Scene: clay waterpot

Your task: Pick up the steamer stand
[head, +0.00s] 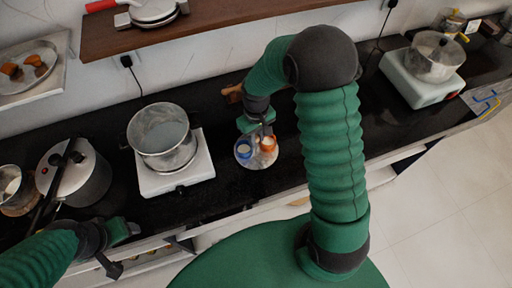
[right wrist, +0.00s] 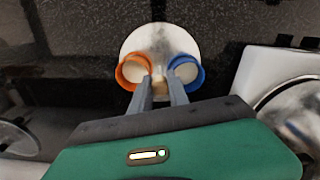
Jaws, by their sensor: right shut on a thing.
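The steamer stand looks like a round pale plate (head: 257,161) on the dark counter, with an orange-rimmed cup (head: 268,144) and a blue-rimmed cup (head: 243,149) on it. In the right wrist view the plate (right wrist: 158,36) is above my fingers, the orange cup (right wrist: 132,71) left and the blue cup (right wrist: 186,71) right. My right gripper (right wrist: 160,86) is shut on a small tan middle part of the stand between the cups. I cannot tell whether the plate touches the counter. My left gripper (head: 117,250) is far left, away from the stand; its jaw gap is unclear.
A steel pot (head: 162,136) sits on a white stove (head: 175,181) left of the stand. A lidded cooker (head: 75,172) is farther left. Another pot (head: 434,57) on a white stove (head: 421,90) stands far right. A wooden shelf (head: 190,25) overhangs the back.

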